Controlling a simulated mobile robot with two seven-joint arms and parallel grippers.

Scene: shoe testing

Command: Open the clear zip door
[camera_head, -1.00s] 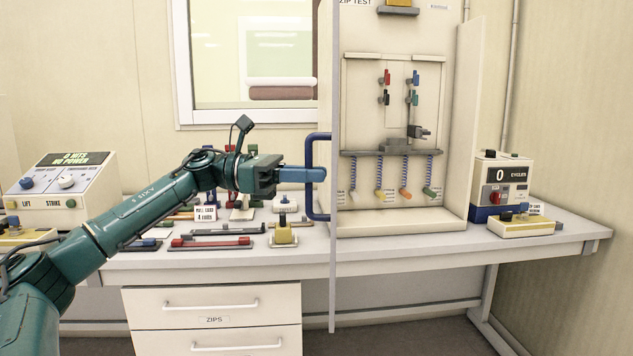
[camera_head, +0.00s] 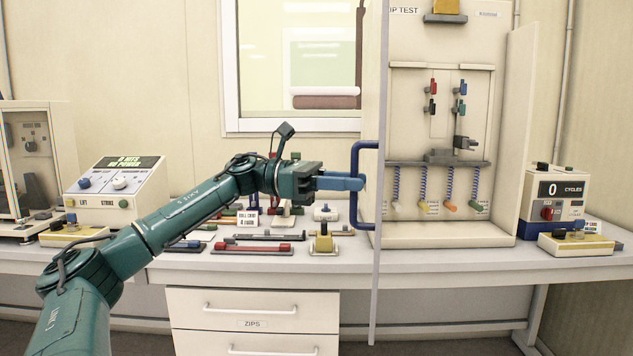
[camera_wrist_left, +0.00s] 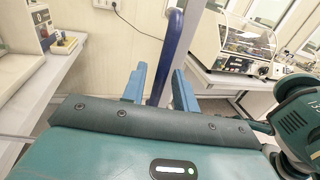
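The clear zip door (camera_head: 377,270) stands swung out from the zip test cabinet (camera_head: 440,235) and shows nearly edge-on as a thin pale upright strip. Its blue handle (camera_head: 356,160) sticks out on the left side of the door. My left gripper (camera_head: 357,184) is at the handle, its blue fingers reaching in from the left. In the left wrist view, the handle bar (camera_wrist_left: 168,62) passes between the two fingertips (camera_wrist_left: 160,80), with gaps showing, so the fingers look open around it. My right gripper is in neither view.
A counter box (camera_head: 553,200) and a small control box (camera_head: 577,245) stand right of the cabinet. Several zips (camera_head: 252,249) and small parts lie on the bench below my left arm. A lift-and-strike console (camera_head: 118,190) stands at left. Drawers (camera_head: 253,310) are below.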

